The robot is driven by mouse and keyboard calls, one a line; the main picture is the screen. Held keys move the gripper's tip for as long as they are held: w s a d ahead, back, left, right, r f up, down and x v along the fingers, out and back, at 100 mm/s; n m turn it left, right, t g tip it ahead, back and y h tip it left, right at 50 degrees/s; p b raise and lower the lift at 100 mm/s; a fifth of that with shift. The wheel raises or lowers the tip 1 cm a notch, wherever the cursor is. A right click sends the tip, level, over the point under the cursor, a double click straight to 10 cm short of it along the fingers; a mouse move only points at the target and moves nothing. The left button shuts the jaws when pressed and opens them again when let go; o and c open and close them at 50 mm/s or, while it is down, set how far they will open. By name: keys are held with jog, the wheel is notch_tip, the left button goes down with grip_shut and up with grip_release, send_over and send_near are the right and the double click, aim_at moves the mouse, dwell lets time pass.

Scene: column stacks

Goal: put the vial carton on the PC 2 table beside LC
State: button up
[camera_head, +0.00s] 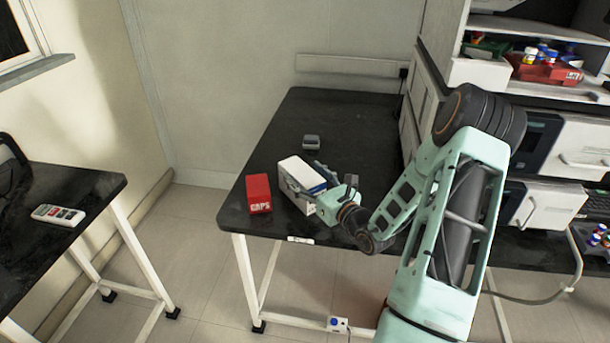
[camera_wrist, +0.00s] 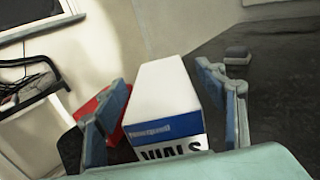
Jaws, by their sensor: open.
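The vial carton (camera_head: 301,182), a white box with a blue band, lies on the black table (camera_head: 345,130) near its front left edge. It also shows in the wrist view (camera_wrist: 168,95), with part of the word VIALS visible on its near face. My gripper (camera_head: 316,183) is at the carton's right-hand end. In the wrist view my gripper (camera_wrist: 162,80) is open, with one finger on each side of the carton. I cannot tell whether the fingers touch it. No sign naming PC 2 or LC is readable.
A red CAPS box (camera_head: 259,193) stands close left of the carton. A small grey device (camera_head: 311,142) sits behind it. Instruments and shelves (camera_head: 570,145) rise at the right. Another black table (camera_head: 85,190) at left holds a white handheld device (camera_head: 58,215). A floor gap separates the tables.

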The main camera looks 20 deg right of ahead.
jog(key=shift+r, duration=0.15)
jog(key=s+d, duration=0.2)
jog(key=s, duration=0.9)
jog(key=shift+s, duration=0.4)
jog(key=shift+d, duration=0.1)
